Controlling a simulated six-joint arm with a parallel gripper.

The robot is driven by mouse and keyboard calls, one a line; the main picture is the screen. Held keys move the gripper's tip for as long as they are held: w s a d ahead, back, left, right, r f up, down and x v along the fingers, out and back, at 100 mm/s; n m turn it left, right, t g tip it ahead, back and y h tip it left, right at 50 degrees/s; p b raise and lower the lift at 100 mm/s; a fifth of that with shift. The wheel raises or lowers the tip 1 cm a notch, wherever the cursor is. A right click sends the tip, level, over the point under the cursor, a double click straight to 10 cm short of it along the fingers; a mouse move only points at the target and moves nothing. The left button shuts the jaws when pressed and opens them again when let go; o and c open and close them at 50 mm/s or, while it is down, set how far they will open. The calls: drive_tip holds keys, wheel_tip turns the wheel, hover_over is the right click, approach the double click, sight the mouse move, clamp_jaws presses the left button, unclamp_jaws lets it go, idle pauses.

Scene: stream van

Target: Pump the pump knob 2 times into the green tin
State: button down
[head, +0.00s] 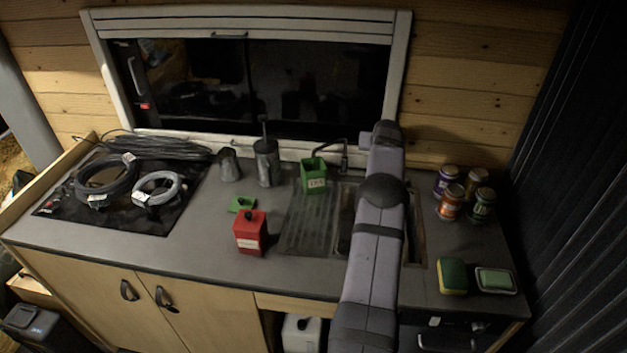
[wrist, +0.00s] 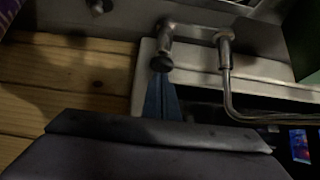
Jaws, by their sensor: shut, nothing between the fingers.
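The open green tin (head: 313,180) stands upright on the ribbed drainer left of the sink. A dark green surface in the wrist view's upper right (wrist: 304,42) appears to be its side. A slim metal tap (head: 342,143) rises behind the sink, right of the tin; I cannot tell whether its outlet is over the tin. In the wrist view, the dark pump knob (wrist: 161,62) sits on the metal pump fitting. My gripper (wrist: 162,80) is shut and empty, its bluish fingertips at the knob; contact is unclear. In the head view my arm hides the gripper and knob.
A red tin (head: 250,235) and green lid (head: 242,204) are on the counter. A grey canister (head: 267,163) and cup (head: 229,165) stand behind. Cable coils (head: 105,175) cover the left side. Several jars (head: 452,202) and a sponge (head: 453,276) are right of my arm.

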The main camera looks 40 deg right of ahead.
drive_tip(key=shift+a+f, duration=0.1)
drive_tip(key=shift+f, duration=0.15)
drive_tip(key=shift+r+p, duration=1.5)
drive_tip(key=shift+r, duration=0.8)
drive_tip(key=shift+r, duration=0.1)
wheel_tip(320, 180, up, 6)
drive_tip(key=p, duration=0.4)
